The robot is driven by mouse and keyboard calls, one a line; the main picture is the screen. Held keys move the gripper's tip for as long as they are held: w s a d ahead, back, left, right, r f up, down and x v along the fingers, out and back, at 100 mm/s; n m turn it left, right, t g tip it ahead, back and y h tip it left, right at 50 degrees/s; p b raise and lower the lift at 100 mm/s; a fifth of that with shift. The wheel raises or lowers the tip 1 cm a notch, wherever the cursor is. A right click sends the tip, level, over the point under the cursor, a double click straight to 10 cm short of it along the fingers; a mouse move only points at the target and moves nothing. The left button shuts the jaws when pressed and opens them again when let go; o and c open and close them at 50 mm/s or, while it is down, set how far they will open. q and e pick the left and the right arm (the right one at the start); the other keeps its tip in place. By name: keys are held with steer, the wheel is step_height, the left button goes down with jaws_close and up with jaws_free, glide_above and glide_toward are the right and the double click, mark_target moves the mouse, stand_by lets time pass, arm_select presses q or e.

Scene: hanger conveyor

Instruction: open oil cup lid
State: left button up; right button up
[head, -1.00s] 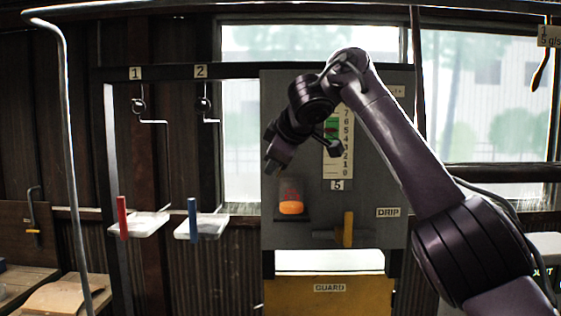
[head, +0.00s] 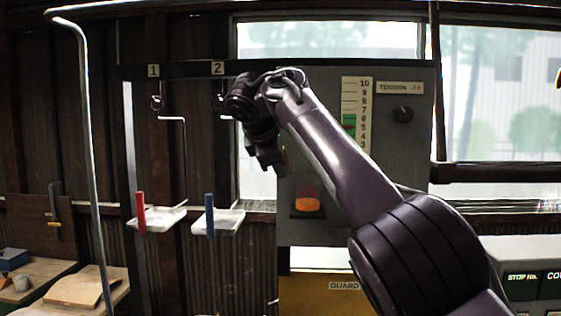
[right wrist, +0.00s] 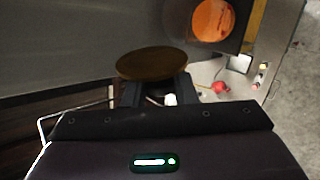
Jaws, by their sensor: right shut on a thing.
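A round brass-brown disc (right wrist: 152,65), which looks like the oil cup lid, sits at the fingertips of my right gripper (right wrist: 156,90) in the right wrist view. The gripper is shut on it. No cup shows below the disc, and what lies behind it is hidden. In the head view my right gripper (head: 277,164) points down in front of the left edge of the grey panel (head: 400,155), above and left of an orange knob (head: 308,204). The disc cannot be made out there. My left gripper is not in view.
Hooks 1 (head: 157,103) and 2 hang left of the panel. Below them are two clear trays, with a red handle (head: 141,211) and a blue handle (head: 210,214). A yellow guard (head: 320,295) is under the panel. A curved metal pole (head: 90,160) stands at left.

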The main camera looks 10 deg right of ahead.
steer(key=shift+f+h, duration=0.3)
steer(key=shift+f, duration=0.1)
steer(key=o, duration=1)
steer(key=shift+w, duration=0.15)
steer(key=shift+c, duration=0.2)
steer(key=shift+r, duration=0.1)
steer(key=b+v, duration=0.1)
steer(key=v, duration=0.6)
steer(key=shift+r, duration=0.3)
steer(key=shift+a, duration=0.1)
